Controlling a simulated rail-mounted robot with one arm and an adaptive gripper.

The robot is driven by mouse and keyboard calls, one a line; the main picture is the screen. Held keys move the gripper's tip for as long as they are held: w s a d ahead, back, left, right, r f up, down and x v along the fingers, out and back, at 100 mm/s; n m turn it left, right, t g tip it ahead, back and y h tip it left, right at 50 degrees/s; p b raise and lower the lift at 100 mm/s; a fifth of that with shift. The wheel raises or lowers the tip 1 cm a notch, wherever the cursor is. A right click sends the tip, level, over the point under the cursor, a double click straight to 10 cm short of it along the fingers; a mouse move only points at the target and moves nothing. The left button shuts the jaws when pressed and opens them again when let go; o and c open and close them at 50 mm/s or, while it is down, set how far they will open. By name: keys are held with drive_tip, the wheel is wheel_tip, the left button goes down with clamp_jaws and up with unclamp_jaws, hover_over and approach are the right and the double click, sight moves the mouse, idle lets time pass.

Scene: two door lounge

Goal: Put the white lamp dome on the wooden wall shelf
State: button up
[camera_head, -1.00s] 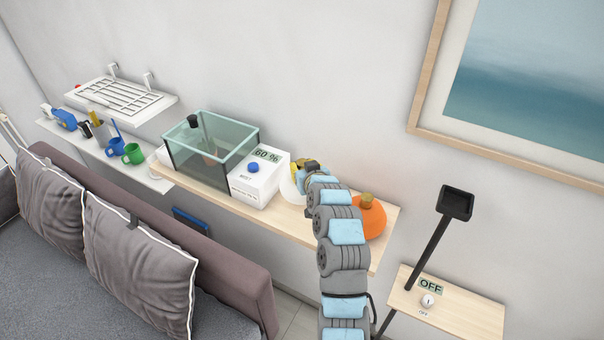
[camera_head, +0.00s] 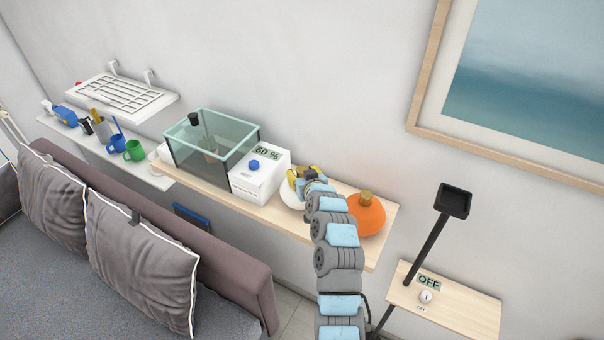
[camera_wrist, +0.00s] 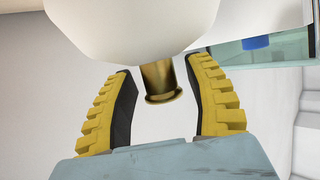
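The white lamp dome (camera_head: 289,195) shows in the head view at the wooden wall shelf (camera_head: 235,207), between a white box and an orange dome. It appears to rest on the board, though my arm hides part of it. In the wrist view the white dome (camera_wrist: 130,25) fills the top, with its brass knob (camera_wrist: 158,80) pointing toward me. My gripper (camera_head: 301,178) is over the dome. In the wrist view its yellow fingers (camera_wrist: 160,72) are spread on either side of the knob, with a visible gap on each side.
The white box (camera_head: 262,176) with a 60 % display and the glass tank (camera_head: 212,145) stand to the left. The orange dome (camera_head: 366,216) sits close on the right. A small wooden panel (camera_head: 465,312) reads OFF below right. Cups stand on a white shelf (camera_head: 155,180) at far left.

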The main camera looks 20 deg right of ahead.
drive_tip(key=shift+r, duration=0.15)
drive_tip(key=shift+s, duration=0.1)
drive_tip(key=shift+s+r, duration=0.2)
drive_tip(key=shift+s, duration=0.1)
drive_tip(key=shift+b+v, duration=0.35)
drive_tip(key=shift+v, duration=1.15)
drive_tip(key=b+v, duration=0.1)
drive_tip(key=v, duration=0.7)
drive_tip(key=shift+b, duration=0.3)
